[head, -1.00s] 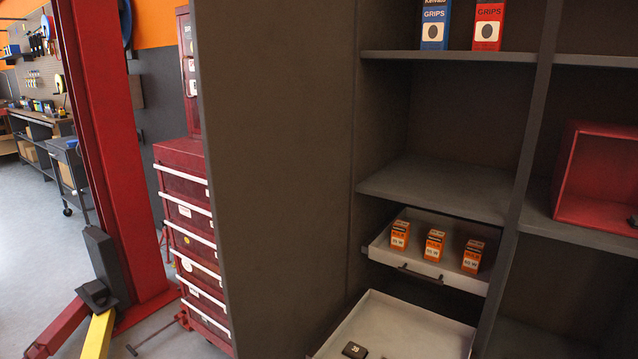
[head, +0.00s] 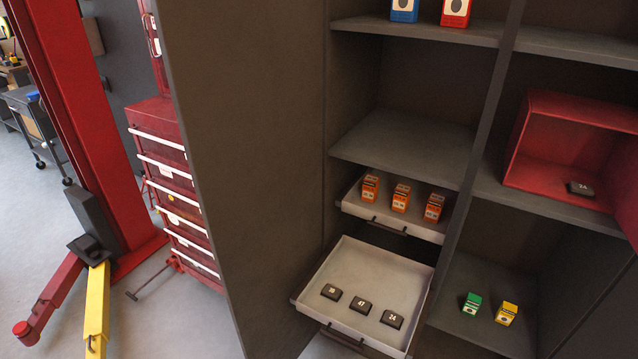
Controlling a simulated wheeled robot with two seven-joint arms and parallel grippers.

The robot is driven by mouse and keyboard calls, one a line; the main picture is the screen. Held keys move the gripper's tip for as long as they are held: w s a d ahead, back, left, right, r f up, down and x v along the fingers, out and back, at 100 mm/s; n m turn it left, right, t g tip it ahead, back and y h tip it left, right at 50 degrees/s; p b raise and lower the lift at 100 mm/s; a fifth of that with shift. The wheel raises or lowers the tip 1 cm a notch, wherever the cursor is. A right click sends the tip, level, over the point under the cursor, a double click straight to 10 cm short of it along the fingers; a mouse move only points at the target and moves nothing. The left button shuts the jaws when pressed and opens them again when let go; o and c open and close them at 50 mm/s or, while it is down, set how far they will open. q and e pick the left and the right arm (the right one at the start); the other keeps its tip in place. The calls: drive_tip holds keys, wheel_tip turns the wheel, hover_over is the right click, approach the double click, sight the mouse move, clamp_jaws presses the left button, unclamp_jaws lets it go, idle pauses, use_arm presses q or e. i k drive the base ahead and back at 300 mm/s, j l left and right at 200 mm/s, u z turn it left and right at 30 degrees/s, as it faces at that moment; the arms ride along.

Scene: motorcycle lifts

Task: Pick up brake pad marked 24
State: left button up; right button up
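Several small black brake pads are in view. Three lie in a row in the lower pulled-out tray (head: 375,265). The left pad (head: 331,292) has a number too blurred to read surely, the middle pad (head: 360,305) seems marked 47, and the right pad (head: 392,319) is marked 24. Another black pad (head: 581,188), also seemingly marked 24, lies in the open red box (head: 572,147) on the right shelf. Neither of my grippers is in view.
A tray above holds three orange boxes (head: 400,198).

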sight(389, 318)
drive_tip(key=j+z, duration=0.15)
drive_tip(key=z, duration=0.65)
